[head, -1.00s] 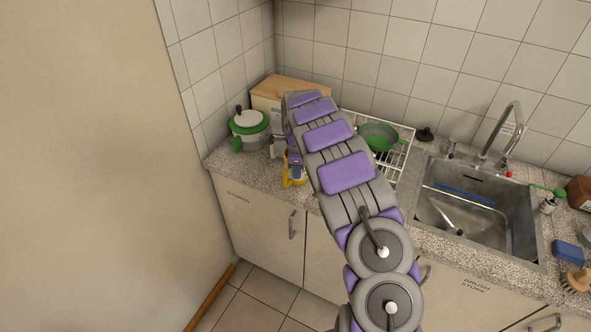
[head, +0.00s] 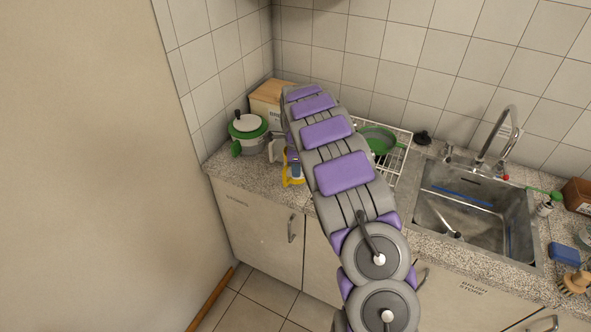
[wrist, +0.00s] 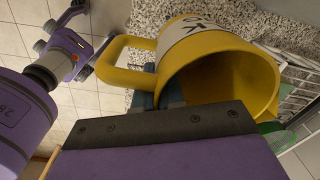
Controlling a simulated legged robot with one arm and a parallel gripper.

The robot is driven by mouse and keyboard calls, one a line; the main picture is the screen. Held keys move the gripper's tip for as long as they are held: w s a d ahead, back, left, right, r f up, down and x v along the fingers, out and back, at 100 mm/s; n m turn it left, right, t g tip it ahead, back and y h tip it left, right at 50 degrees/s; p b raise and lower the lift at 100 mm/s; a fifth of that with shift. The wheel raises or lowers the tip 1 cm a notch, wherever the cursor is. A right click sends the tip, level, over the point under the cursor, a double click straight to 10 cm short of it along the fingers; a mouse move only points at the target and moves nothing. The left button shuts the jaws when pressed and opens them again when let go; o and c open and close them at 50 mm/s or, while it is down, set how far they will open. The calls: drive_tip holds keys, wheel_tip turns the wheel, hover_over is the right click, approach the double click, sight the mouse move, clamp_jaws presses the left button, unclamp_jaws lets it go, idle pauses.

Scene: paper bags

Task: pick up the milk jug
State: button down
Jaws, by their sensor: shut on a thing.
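The milk jug is a yellow, open-topped jug (wrist: 205,55) with a looped handle and a white label showing part of its lettering. It fills the upper middle of the wrist view, with its mouth facing the camera. My gripper (wrist: 158,95) is shut on it near the base of the handle, and the dark wrist plate hides part of the hold. In the head view the yellow jug (head: 291,178) shows only in part at the counter's front edge, left of my arm. I cannot tell whether it touches the counter.
A white pot with a green rim (head: 248,128) and a wooden-lidded box (head: 268,98) stand at the back left. A white dish rack (head: 402,140) with a green colander (head: 380,138) is right of my arm. The sink (head: 470,215) lies farther right.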

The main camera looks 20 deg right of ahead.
drive_tip(key=s+a+r+p, duration=0.2)
drive_tip(key=s, duration=1.3)
drive_tip(key=w+a+r+n, duration=0.1)
drive_tip(key=w+a+n, duration=0.1)
drive_tip(key=a+n, duration=0.6)
drive_tip(key=w+a+r+n, duration=0.2)
drive_tip(key=a+n, duration=0.6)
drive_tip(key=n, duration=0.8)
drive_tip(key=shift+w+y, duration=0.3)
drive_tip(key=shift+w, duration=0.05)
